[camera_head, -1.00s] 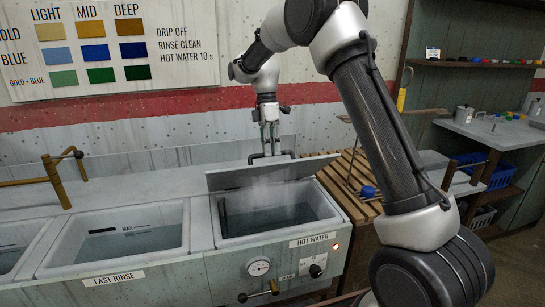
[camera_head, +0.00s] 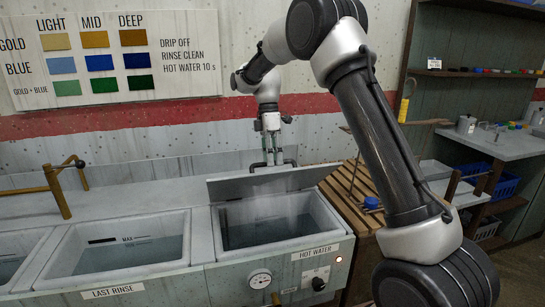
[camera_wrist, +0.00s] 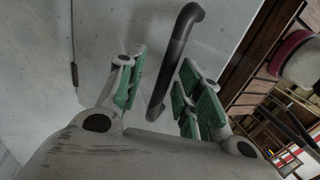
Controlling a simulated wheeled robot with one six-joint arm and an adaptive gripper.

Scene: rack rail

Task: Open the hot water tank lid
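My gripper (camera_head: 272,160) is behind and above the lid at this handle. In the wrist view, the handle (camera_wrist: 172,65) passes between the spread green-padded fingers of my gripper (camera_wrist: 165,92). Gaps show on both sides, so it is open around the handle.
The LAST RINSE basin (camera_head: 120,250) is left of the tank, with a brass tap (camera_head: 57,190) behind it. A gauge (camera_head: 260,279) and knob (camera_head: 318,284) are on the tank front. A slatted wooden rack (camera_head: 352,210) stands to the right. A colour chart (camera_head: 110,60) hangs on the wall.

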